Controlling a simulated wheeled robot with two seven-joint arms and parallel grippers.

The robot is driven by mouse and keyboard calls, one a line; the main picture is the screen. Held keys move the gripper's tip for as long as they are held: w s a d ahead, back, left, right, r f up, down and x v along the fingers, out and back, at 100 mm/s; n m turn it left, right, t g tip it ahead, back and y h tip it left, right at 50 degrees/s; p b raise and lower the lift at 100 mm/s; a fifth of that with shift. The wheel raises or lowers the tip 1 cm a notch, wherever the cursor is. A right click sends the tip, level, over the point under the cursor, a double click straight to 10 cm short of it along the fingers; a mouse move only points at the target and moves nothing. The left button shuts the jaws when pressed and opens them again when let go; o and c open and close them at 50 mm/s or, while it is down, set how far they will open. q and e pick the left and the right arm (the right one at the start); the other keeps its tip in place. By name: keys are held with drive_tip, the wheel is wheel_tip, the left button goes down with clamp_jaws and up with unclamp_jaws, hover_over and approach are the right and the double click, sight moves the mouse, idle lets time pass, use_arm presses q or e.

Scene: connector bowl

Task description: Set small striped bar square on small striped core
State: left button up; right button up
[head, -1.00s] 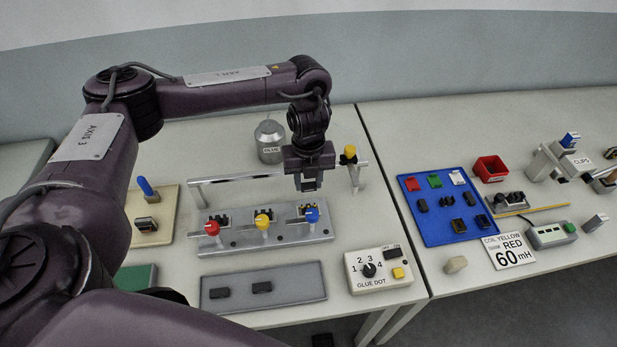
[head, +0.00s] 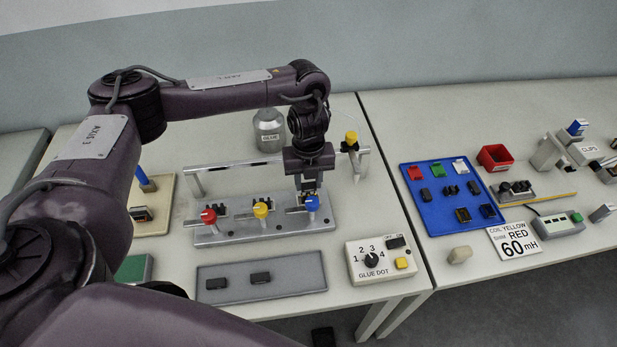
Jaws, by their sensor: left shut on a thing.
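My left gripper (head: 309,190) is shut on a small piece, taken to be the small striped bar, which is mostly hidden between the fingers. It points straight down over the right station of the grey clamp fixture (head: 222,238), just behind the blue knob (head: 312,204). The small striped core cannot be made out there, as the fingers and knob cover that station. I cannot tell whether the held piece touches anything below. Dark cores sit at the stations behind the red knob (head: 209,217) and the yellow knob (head: 261,210). My right gripper is not in view.
A rail (head: 232,169) runs behind the fixture, with a yellow-topped dispenser (head: 351,138) at its right end. A glue can (head: 269,131) stands behind. In front are a grey tray (head: 300,272) with two dark bars and a glue dot box (head: 382,262). A blue tray (head: 437,222) lies right.

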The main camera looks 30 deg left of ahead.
use_arm(q)
drive_tip(key=shift+f+b, duration=0.7)
drive_tip(key=shift+f, duration=0.65)
drive_tip(key=o, duration=1.1)
drive_tip(key=shift+c, duration=0.2)
drive_tip(key=shift+w+r, duration=0.1)
drive_tip(key=shift+r, duration=0.4)
wheel_tip(320, 180, up, 7)
drive_tip(key=shift+f+p, duration=0.1)
drive_tip(key=shift+p, duration=0.25)
